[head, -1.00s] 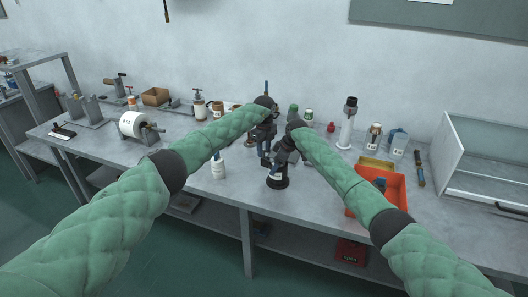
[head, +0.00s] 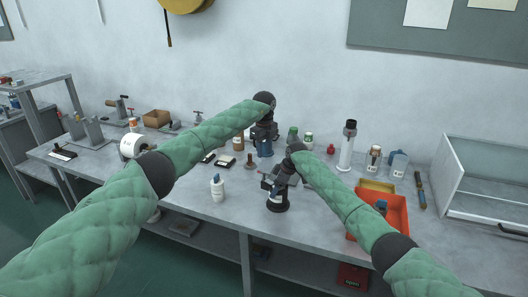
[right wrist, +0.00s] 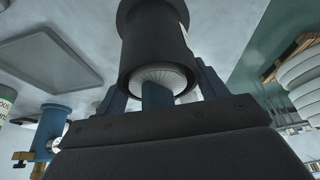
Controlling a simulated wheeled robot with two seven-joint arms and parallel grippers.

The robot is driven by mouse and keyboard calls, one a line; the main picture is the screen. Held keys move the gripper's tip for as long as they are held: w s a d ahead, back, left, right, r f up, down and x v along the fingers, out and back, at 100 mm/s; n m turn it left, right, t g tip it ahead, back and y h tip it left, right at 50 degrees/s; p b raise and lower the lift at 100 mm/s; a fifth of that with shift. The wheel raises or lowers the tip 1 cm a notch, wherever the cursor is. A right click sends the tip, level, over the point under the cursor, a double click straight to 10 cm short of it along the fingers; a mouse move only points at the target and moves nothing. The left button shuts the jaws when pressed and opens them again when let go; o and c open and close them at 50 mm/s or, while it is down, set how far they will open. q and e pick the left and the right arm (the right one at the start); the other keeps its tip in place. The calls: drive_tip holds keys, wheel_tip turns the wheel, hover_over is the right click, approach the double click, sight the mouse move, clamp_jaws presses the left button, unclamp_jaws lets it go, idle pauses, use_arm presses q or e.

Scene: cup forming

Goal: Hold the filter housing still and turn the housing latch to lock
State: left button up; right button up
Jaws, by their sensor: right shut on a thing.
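The filter housing (head: 278,204) stands upright on the bench as a dark round body with a white label. In the right wrist view its black cylinder (right wrist: 153,40) shows an open end with a pale pleated part inside. I cannot make out the latch.
A white bottle (head: 217,188) stands left of the housing. A red-orange bin (head: 395,215) and a yellow tray (head: 377,186) are to the right. A tall white cylinder (head: 346,150) and several small bottles stand at the back. The bench front between bottle and housing is clear.

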use_arm(q)
drive_tip(key=o, duration=0.6)
drive_tip(key=shift+f, duration=0.2)
drive_tip(key=m+t+h, duration=1.1)
drive_tip(key=m+t, duration=0.3)
drive_tip(key=m, duration=0.3)
approach(264, 172)
drive_tip(key=x, duration=0.3)
drive_tip(key=f+x, duration=0.1)
drive_tip(key=x, duration=0.6)
drive_tip(key=shift+w+f, duration=0.25)
drive_tip(key=shift+f, duration=0.1)
drive_tip(key=c, duration=0.7)
